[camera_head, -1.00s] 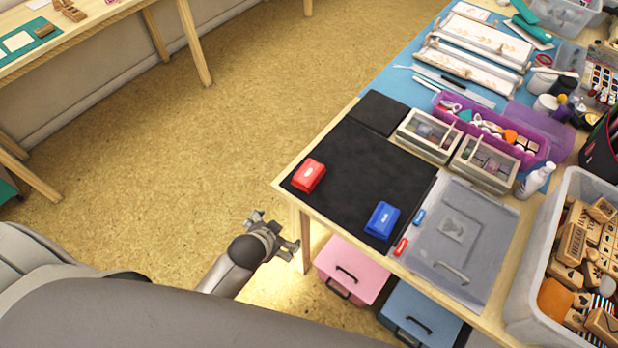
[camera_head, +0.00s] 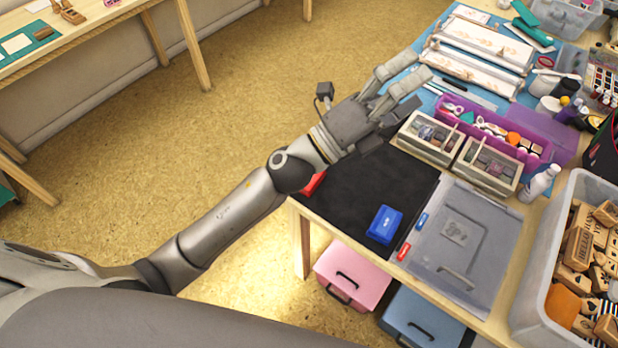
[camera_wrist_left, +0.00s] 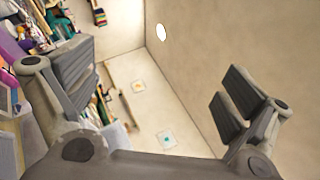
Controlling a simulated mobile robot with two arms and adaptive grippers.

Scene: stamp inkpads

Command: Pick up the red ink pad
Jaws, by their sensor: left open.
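The red ink pad (camera_head: 313,184) lies near the left edge of the black mat (camera_head: 362,211). My left arm hides most of it in the head view, so only a small red part shows. My left gripper (camera_head: 405,88) is open and empty, raised above the far part of the mat, past the red pad. In the left wrist view the open fingers (camera_wrist_left: 160,100) point toward the wall and shelves, with nothing between them. The blue ink pad (camera_head: 384,224) sits on the mat's near right part. My right gripper is not seen.
Two divided boxes (camera_head: 430,138) and a purple bin (camera_head: 500,132) stand beside the mat. A grey tray (camera_head: 470,235) lies to its right, and a clear bin of wooden stamps (camera_head: 550,275) is at the far right. Pink (camera_head: 352,275) and blue (camera_head: 425,315) drawer boxes are below the table.

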